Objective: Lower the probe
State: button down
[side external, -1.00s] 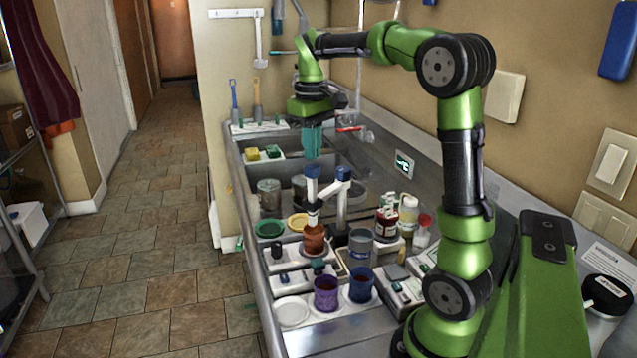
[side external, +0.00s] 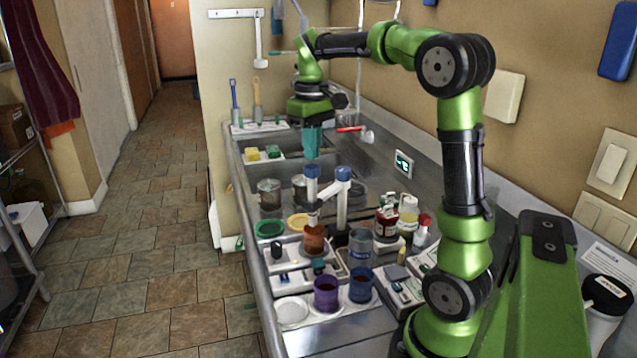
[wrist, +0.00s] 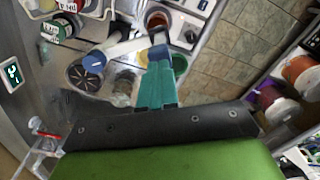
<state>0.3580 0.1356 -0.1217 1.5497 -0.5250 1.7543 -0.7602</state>
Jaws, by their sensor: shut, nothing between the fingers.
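The probe (side external: 312,192) is a slim pale rod with a blue cap, hanging upright from a white stand (side external: 342,207) with a second blue cap. An amber jar (side external: 314,240) is below the probe; I cannot tell whether the tip is inside it. My gripper (side external: 312,157) points down with its teal fingers shut and empty, right over the probe's blue cap. In the wrist view the shut fingertips (wrist: 156,65) are at the blue cap (wrist: 158,52), partly covering it; I cannot tell whether they touch. The jar (wrist: 157,20) shows beyond.
Purple (side external: 326,293) and blue (side external: 361,285) cups stand at the front beside a white dish (side external: 292,311). A grey can (side external: 360,247) and several bottles stand right of the jar. Green (side external: 270,229) and yellow (side external: 298,222) lids lie left of the stand. Sink basins are behind.

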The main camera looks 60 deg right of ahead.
aim_at(312, 166)
jog(key=shift+f, duration=0.35)
jog(key=shift+f, duration=3.15)
jog(key=shift+r, duration=2.55)
